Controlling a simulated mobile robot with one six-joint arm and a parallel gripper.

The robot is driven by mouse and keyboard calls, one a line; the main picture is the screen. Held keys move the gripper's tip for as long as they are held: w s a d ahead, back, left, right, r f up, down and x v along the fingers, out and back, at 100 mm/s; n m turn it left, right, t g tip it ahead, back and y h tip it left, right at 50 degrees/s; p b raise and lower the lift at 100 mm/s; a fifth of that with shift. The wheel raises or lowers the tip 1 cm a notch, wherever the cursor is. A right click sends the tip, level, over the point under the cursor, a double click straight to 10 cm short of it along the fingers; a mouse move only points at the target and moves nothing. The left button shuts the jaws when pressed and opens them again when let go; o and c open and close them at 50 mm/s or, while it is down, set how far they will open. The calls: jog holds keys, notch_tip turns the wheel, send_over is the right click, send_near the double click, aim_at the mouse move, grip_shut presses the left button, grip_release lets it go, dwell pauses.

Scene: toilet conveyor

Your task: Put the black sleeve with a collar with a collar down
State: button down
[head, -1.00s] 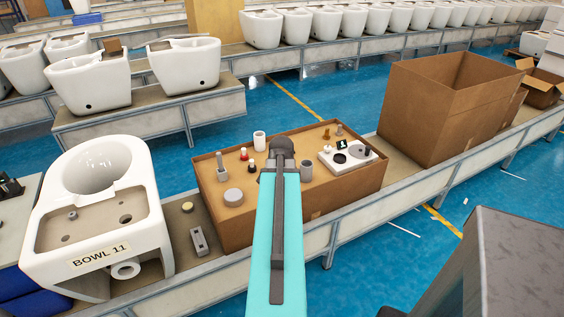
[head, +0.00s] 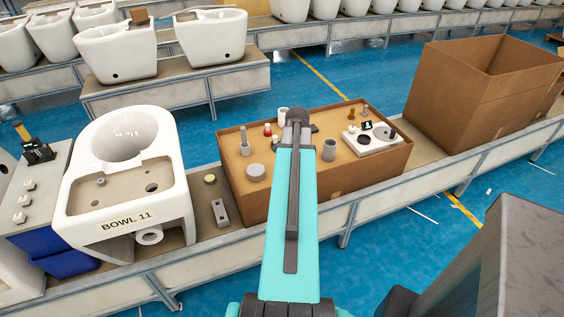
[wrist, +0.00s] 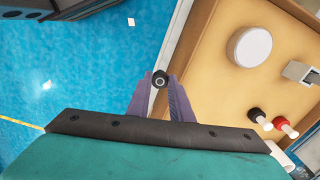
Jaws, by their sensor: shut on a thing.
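My gripper (wrist: 160,92) shows in the wrist view with two purple fingers. It is shut on the black sleeve with a collar (wrist: 160,79), a small round dark piece with a pale hole, seen end-on at the fingertips. The sleeve appears beside the rim of the cardboard tray (wrist: 201,42), with blue floor behind it; its height cannot be told. In the head view my turquoise arm reaches over the cardboard tray (head: 262,212) and hides the fingers and the sleeve.
The tray holds a grey disc (head: 255,171), a grey cup (head: 329,151), a white fixture plate (head: 369,143) and small parts. BOWL 11 (head: 125,180) stands left, with a grey block (head: 220,212) between. A side table (head: 30,205) is far left. A tall carton (head: 462,95) is right.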

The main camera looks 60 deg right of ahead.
jog(key=w+d+f+p, duration=0.1)
jog(key=w+d+p, duration=0.1)
jog(key=w+d, duration=0.4)
jog(key=w, duration=0.4)
jog(key=shift+p, duration=0.4)
jog(key=shift+d+f, duration=0.1)
jog(key=shift+f, duration=0.05)
jog(key=shift+f+p, duration=0.7)
jog(key=shift+f, duration=1)
jog(key=shift+w+f, duration=0.1)
jog(key=shift+f, duration=0.05)
jog(key=c, duration=1.6)
grip_release()
jog(key=shift+r+b, duration=1.55)
jog(key=shift+r, duration=4.65)
